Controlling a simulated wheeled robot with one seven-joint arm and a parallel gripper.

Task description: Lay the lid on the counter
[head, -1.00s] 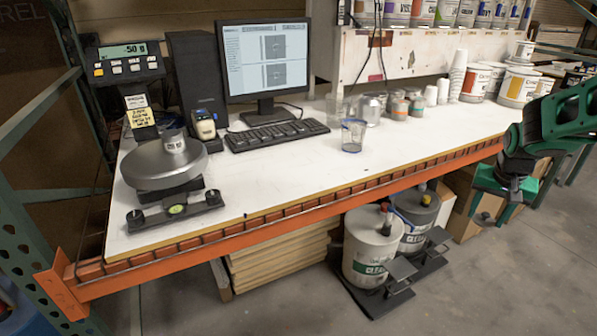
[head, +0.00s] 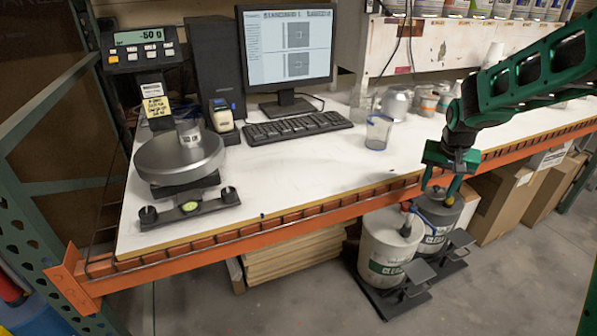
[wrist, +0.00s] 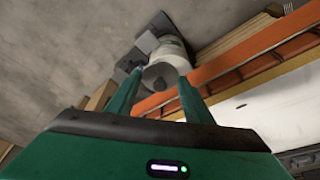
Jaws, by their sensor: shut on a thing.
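My gripper (head: 439,188) points down in front of the counter's orange front edge, above the floor pails at the right in the head view. In the wrist view its two fingers are closed on a small grey round piece, which I take as the lid (wrist: 160,76). The lid is hard to make out in the head view, where the fingers and the pail behind blend together. The white counter (head: 300,185) lies to the left of and behind the gripper, with its front middle bare.
A scale (head: 180,160) bearing a small can (head: 190,133) stands at the left. A clear cup (head: 378,132), a keyboard (head: 297,128) and a monitor (head: 288,50) are behind. A white pail (head: 388,245) and a grey pail (head: 438,215) stand below the edge.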

